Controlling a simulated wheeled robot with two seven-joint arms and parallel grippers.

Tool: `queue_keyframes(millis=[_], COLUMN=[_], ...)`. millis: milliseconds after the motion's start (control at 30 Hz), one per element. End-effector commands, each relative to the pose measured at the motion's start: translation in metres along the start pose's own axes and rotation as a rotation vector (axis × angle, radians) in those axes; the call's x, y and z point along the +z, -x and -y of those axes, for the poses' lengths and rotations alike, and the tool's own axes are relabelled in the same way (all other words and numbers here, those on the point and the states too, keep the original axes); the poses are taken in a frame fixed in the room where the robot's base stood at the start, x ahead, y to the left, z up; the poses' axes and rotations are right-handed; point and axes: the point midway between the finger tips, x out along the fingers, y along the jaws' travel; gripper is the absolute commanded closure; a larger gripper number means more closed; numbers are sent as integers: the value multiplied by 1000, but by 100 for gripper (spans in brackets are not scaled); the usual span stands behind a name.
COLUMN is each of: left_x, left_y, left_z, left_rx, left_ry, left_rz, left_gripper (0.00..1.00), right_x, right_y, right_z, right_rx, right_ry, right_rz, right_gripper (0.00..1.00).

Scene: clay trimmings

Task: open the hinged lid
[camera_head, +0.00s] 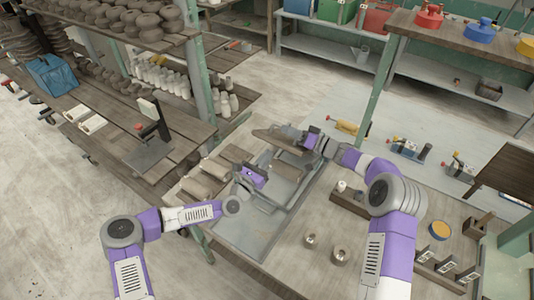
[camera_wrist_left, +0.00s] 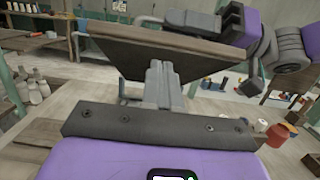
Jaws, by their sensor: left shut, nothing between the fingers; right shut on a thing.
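The brown wooden lid (camera_head: 281,137) is raised and tilted over a grey metal tray-like box (camera_head: 241,231) on the bench. In the left wrist view the lid (camera_wrist_left: 150,50) shows as a wide, slanted panel ahead. My right gripper (camera_head: 303,138) is shut on the lid's far right edge; it also shows above the panel in the left wrist view (camera_wrist_left: 228,22). My left gripper (camera_head: 259,169) is shut and empty beside the box, lower than the right one. Its closed fingers (camera_wrist_left: 165,78) point toward the lid's lower edge; whether they touch cannot be told. The hinge is hard to see.
Brown clay blocks (camera_head: 199,184) lie left of the box. A dark stand (camera_head: 153,140) is on the left table.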

Motion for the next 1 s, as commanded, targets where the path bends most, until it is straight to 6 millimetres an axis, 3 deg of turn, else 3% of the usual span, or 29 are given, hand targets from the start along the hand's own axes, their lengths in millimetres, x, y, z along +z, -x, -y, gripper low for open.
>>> queue_keyframes(millis=[200,567,767,1000], left_x=[10,12,28,32], left_y=[-10,-12,-25,-28], left_z=[0,0,-1,-1], left_rx=[-1,0,3,4], left_ry=[0,1,1,0], left_rz=[-1,-1,2,7], left_gripper=[100,100,100,100], right_x=[-2,-2,0,5], right_y=[-1,-1,-1,-2], right_z=[2,2,2,2], right_rx=[-5,-5,-7,-11], right_ry=[1,1,-1,-7], right_rz=[-3,-3,0,9], right_gripper=[100,100,100,100])
